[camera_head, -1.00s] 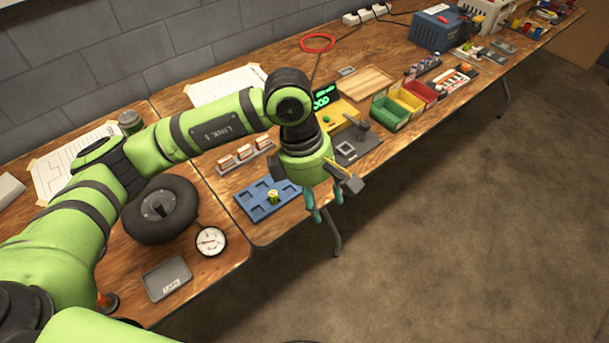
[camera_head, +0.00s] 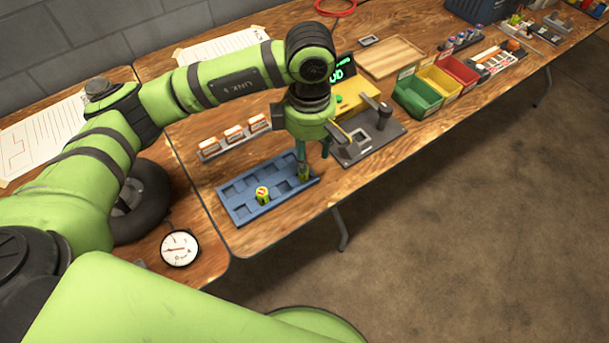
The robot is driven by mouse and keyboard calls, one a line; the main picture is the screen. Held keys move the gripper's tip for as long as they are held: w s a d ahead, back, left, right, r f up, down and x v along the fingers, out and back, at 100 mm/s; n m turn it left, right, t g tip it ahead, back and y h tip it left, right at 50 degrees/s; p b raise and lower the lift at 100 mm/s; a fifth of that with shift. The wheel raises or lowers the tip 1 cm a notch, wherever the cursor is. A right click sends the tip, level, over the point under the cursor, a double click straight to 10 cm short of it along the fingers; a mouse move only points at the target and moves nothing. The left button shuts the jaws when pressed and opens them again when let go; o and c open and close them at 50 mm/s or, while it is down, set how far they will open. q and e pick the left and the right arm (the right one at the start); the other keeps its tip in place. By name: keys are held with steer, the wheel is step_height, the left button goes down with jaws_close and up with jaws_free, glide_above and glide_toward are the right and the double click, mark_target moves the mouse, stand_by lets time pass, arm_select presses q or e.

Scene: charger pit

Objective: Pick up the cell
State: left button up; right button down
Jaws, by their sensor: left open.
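A blue tray (camera_head: 240,211) with square pockets lies on the wooden bench. A yellow-green cell (camera_head: 262,196) with a pale top and red mark stands in a front pocket. A second greenish cell (camera_head: 304,174) stands near the tray's right end, partly hidden behind my left gripper's finger. My left gripper (camera_head: 313,156) is open and points down over the tray's right end, close to the second cell. I cannot tell whether its finger touches that cell. My right gripper does not show.
A rack of orange-white boxes (camera_head: 234,135) stands behind the tray. A dark fixture with a lever (camera_head: 372,150) and a yellow device (camera_head: 358,95) stand to the right, then green, yellow and red bins (camera_head: 418,97). A round gauge (camera_head: 180,248) lies left of the tray.

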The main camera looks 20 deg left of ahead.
arm_select(q)
steer(key=shift+f, duration=0.45)
steer(key=f, duration=0.1)
steer(key=a+f+p, duration=0.1)
steer(key=f, duration=0.1)
steer(key=shift+s+f, duration=0.1)
steer(key=shift+s, duration=0.05)
step_height(320, 180, down, 2)
steer(key=shift+f+p, duration=0.1)
steer(key=shift+p, duration=0.2)
steer(key=shift+f, duration=0.1)
jaws_close()
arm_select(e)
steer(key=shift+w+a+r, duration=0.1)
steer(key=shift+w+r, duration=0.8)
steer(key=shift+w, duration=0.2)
